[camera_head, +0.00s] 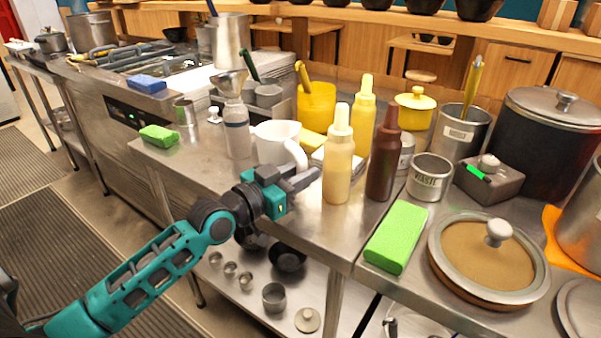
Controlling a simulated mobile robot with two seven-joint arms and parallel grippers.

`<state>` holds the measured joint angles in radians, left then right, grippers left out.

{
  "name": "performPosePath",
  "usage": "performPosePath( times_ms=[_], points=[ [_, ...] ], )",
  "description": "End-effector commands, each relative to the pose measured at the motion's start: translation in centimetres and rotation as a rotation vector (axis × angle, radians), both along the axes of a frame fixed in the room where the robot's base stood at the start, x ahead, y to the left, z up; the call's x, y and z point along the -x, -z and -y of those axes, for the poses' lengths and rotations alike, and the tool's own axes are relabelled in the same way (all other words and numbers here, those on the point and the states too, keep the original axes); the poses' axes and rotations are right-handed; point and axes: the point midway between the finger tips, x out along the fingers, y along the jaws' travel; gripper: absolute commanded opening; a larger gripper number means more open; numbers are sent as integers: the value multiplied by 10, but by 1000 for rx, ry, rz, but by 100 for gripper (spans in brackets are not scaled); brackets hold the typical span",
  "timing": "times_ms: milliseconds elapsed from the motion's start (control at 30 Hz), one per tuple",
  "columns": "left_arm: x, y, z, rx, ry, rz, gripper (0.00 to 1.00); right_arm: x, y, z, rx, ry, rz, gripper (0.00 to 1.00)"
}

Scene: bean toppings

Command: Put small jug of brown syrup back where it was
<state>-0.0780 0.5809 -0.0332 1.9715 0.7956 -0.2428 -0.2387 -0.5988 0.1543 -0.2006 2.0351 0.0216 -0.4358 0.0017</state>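A white jug (275,141) with a handle on its right side is at the middle of the steel counter. Its inside and any syrup in it do not show, and its base is partly hidden by my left gripper. My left gripper (305,178) is just in front of the jug, its grey fingers pointing right, close below the handle. I cannot tell whether the fingers touch the handle or how far apart they are. A dark brown squeeze bottle (384,158) stands to the right. My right gripper is not in view.
A cream bottle (338,165) stands right of my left gripper. A grey-white bottle with a funnel (236,130) stands left of the jug. A green sponge (396,237) and a lidded pan (487,255) are at the right. The counter's front left is mostly clear.

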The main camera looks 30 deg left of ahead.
Motion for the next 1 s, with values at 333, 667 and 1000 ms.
performPosePath(
  times_ms=[333, 667, 1000],
  points=[
    [0, 0, 0, 0, 0, -2, 51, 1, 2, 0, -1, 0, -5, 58],
    [10, -2, -3, -1, 0, -5, 51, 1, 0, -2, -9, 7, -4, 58],
    [59, -2, -17, -3, 2, -7, 51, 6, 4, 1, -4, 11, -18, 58]
  ],
)
